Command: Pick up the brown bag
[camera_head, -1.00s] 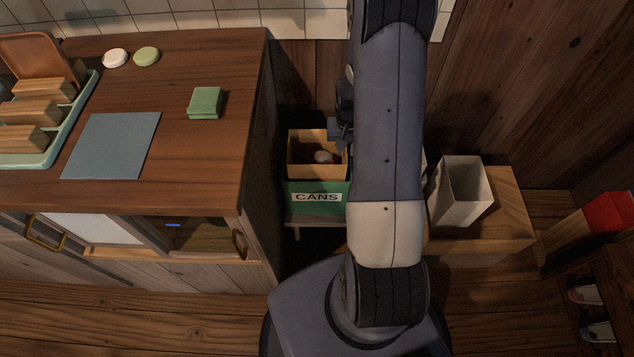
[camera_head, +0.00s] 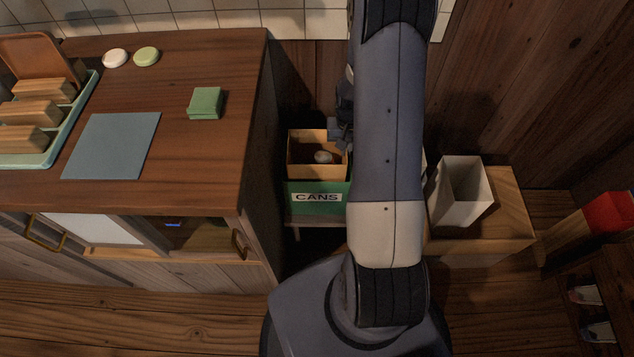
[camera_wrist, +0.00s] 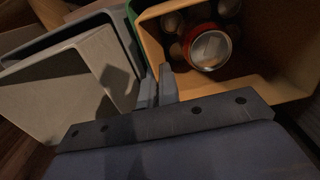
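The brown bag (camera_head: 318,172) is a tan, open-topped, box-shaped holder sitting in the green bin (camera_head: 298,203) labelled CANS. A round, pale item shows inside it. In the wrist view the bag (camera_wrist: 262,90) holds several cans, one with a red rim. My gripper (camera_head: 341,131) is at the bag's right rim, partly hidden by my arm. In the wrist view its fingers (camera_wrist: 158,72) are close together with a narrow gap, at a corner of the bag. I cannot tell whether the rim is pinched between them.
A wooden counter (camera_head: 215,60) stands to the left of the bin, close beside it. A pale, open box (camera_head: 456,200) stands on a wooden box (camera_head: 510,215) at the right. A wooden wall rises behind. My arm hides the space between.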

